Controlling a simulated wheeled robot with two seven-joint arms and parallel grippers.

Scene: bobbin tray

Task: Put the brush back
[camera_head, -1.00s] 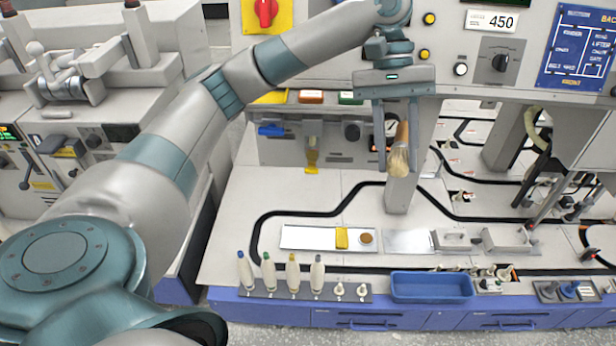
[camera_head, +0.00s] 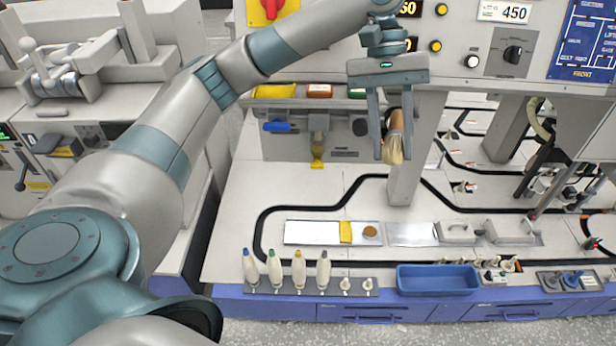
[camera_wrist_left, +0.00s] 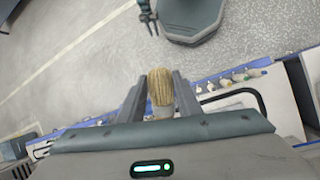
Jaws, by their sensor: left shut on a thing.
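In the left wrist view the bristles (camera_wrist_left: 160,86) show between the two fingers (camera_wrist_left: 160,98). The rest of the brush is mostly hidden there. A dark two-pronged part (camera_wrist_left: 149,18) at the top of that view may be my right gripper; it is too small to read.
A blue open tray (camera_head: 437,289) is at the table's front edge. Left of it stand several bobbins (camera_head: 275,268) on a grey strip. Behind lies a white plate (camera_head: 312,233) with a yellow block (camera_head: 345,232) and a round brown piece (camera_head: 370,231). A grey post (camera_head: 405,182) stands behind the brush.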

